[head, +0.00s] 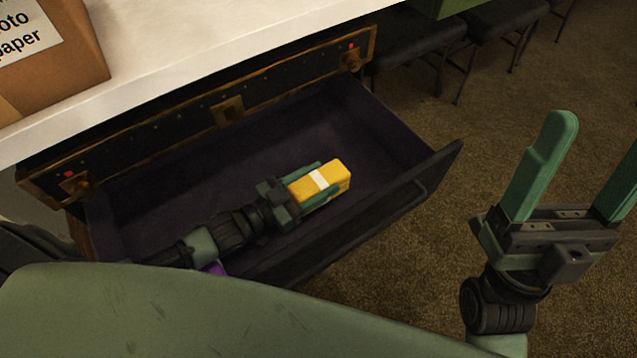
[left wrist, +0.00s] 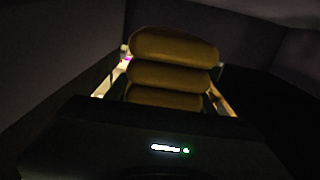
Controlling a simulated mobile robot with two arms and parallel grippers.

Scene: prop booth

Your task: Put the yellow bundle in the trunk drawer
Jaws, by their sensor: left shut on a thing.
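The yellow bundle (head: 339,175), a block with a white band, is between the fingers of my left gripper (head: 318,186). That gripper is shut on it, inside the open trunk drawer (head: 356,113). The left wrist view shows the bundle (left wrist: 172,48) as rounded, stacked layers between the fingers, with dark drawer walls around. I cannot tell whether the bundle touches the drawer floor. The drawer has a dark purple lining and is pulled out from the trunk (head: 160,128). My right gripper (head: 588,165) is open and empty, to the right of the drawer above the carpet.
A white tabletop (head: 160,60) lies above the trunk, with a cardboard box (head: 55,75) labelled paper on it. Something purple (head: 213,268) shows near my left arm. Dark chairs (head: 410,45) stand behind, and brown carpet (head: 480,140) is clear right of the drawer.

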